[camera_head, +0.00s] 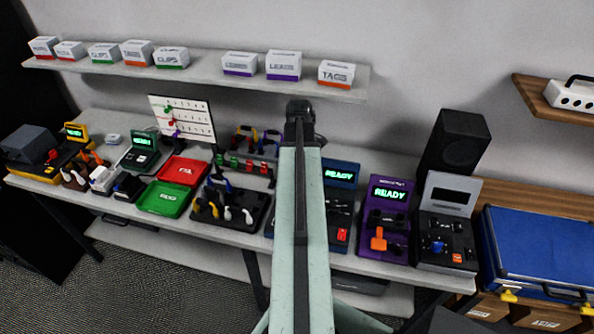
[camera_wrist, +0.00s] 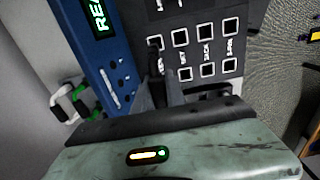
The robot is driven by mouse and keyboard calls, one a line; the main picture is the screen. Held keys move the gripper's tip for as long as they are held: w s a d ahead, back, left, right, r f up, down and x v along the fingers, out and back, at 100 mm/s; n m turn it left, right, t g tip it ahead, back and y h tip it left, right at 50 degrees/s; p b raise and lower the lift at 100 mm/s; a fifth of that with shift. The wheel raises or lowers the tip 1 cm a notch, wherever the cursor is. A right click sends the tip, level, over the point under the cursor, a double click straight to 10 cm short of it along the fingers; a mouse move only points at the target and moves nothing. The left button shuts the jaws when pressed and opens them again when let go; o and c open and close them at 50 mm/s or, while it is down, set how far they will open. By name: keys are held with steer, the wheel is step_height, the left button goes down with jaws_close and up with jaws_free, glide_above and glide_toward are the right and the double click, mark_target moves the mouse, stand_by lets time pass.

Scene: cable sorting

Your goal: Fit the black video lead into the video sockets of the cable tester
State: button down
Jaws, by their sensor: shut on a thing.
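The blue cable tester (camera_head: 341,176) stands on the bench just right of my arm, its screen reading READY in green. In the wrist view its blue side panel (camera_wrist: 119,75) and black socket panel (camera_wrist: 213,42) fill the upper middle, with rows of white-outlined square sockets and labels. My gripper (camera_wrist: 160,88) is close over the left part of the socket panel. It is shut on a black plug (camera_wrist: 155,56), which looks like the black video lead. I cannot tell whether the plug is inside a socket. In the head view my arm hides the gripper and lead.
A purple tester (camera_head: 388,215) and a grey-screened device (camera_head: 446,225) stand close on the right, before a black speaker (camera_head: 455,140). A black tray of leads (camera_head: 230,208), a green tray (camera_head: 163,198) and a red tray (camera_head: 180,171) lie left. A shelf (camera_head: 205,73) runs above.

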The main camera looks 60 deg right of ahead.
steer(key=shift+f+b, duration=1.8)
steer(key=shift+f, duration=0.35)
steer(key=shift+f, duration=0.1)
steer(key=shift+f+b, duration=0.35)
steer(key=shift+b, duration=0.15)
steer(key=shift+f+b, duration=0.45)
steer(key=c, duration=0.7)
jaws_free()
steer(key=shift+r, duration=0.15)
step_height(320, 180, up, 8)
steer(key=p, duration=0.8)
